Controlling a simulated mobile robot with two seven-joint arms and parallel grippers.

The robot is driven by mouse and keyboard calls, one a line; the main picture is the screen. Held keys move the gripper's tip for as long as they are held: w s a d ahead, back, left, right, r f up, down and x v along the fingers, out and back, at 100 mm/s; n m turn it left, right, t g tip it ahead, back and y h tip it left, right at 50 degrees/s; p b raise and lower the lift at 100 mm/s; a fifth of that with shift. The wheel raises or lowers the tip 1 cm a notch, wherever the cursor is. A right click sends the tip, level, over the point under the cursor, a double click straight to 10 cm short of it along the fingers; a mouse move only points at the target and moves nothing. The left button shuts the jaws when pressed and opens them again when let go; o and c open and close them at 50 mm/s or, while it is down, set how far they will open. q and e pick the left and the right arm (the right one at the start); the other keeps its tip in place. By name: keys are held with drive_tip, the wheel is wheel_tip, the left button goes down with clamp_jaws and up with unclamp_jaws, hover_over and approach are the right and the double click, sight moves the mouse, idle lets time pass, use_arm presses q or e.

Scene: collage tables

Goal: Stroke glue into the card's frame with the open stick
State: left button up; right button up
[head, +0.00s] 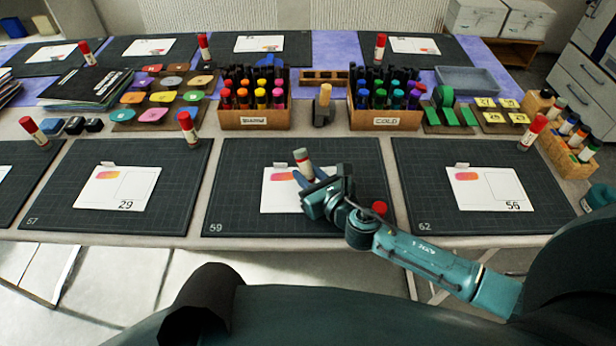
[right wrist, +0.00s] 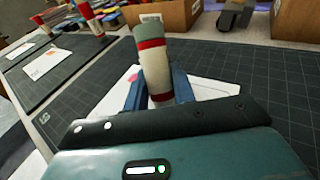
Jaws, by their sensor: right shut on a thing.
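My right gripper (head: 312,178) is shut on a glue stick (head: 303,161), which has a white body, a red band and a grey end pointing up. The stick also shows between the blue fingers in the right wrist view (right wrist: 154,70). It is held over a white card (head: 272,200) on the middle dark mat (head: 237,170). A red cap (head: 379,208) lies on the mat to the right of the gripper. My left gripper is not in view.
Mats with cards lie on both sides, such as the card marked 29 (head: 117,188) and the one at the right (head: 490,187). Capped glue sticks stand near them (head: 188,129) (head: 532,132). Behind are the marker boxes labelled WARM (head: 254,121) and COLD (head: 386,121), with a wooden-topped stamp (head: 323,105) between them.

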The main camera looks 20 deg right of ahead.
drive_tip(key=shift+w+d+f, duration=0.1)
drive_tip(key=shift+w+d, duration=0.15)
drive_tip(key=shift+w, duration=0.6)
drive_tip(key=shift+w, duration=0.15)
drive_tip(key=shift+w+d, duration=0.25)
drive_tip(key=shift+w, duration=0.45)
drive_tip(key=shift+w+d, duration=0.2)
drive_tip(key=shift+w, duration=0.5)
drive_tip(key=shift+s+d, duration=0.15)
drive_tip(key=shift+d, duration=0.35)
drive_tip(key=shift+s+d, duration=0.3)
drive_tip(key=shift+d, duration=0.3)
drive_tip(key=shift+s+a, duration=0.25)
drive_tip(key=shift+s, duration=0.5)
